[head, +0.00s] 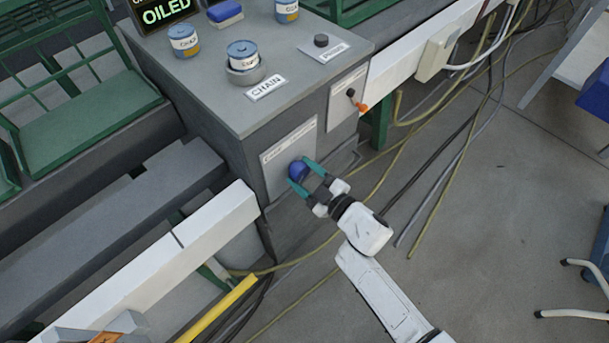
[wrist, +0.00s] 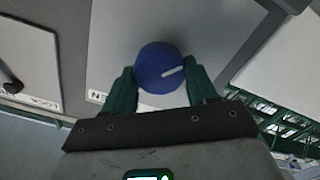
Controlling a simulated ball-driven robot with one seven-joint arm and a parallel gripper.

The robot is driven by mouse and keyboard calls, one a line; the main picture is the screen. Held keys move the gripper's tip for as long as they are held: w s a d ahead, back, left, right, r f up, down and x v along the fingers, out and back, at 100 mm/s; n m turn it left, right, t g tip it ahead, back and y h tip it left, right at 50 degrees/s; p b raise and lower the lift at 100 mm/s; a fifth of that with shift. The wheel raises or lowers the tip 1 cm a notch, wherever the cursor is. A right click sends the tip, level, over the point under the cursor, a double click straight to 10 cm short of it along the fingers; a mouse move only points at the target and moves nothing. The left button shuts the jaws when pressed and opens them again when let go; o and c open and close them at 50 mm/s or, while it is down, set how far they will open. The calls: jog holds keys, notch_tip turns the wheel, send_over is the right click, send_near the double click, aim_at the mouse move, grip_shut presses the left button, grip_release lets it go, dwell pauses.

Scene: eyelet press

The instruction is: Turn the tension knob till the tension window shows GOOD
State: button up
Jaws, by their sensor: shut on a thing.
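The blue tension knob (head: 298,170) sits on a light panel on the front of the grey cabinet. My gripper (head: 306,175) reaches it from the lower right, its teal fingers on either side of the knob. In the wrist view the knob (wrist: 162,68) is round with a white pointer line, which points to the right and slightly up in that picture. My gripper (wrist: 160,88) is shut on the knob there. I cannot make out a tension window or its reading in either view.
On the cabinet top (head: 222,100) stand several tins, a blue block (head: 225,13) and an OILED display (head: 165,12). A small lever with an orange tip (head: 358,104) is on the panel right of the knob. Cables and hoses (head: 440,160) run across the floor.

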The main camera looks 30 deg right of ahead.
jog(key=shift+n, duration=0.6)
jog(key=o, duration=1)
jog(key=b+v, duration=0.1)
jog(key=v, duration=0.9)
jog(key=shift+s, duration=0.4)
jog(key=shift+d, duration=0.1)
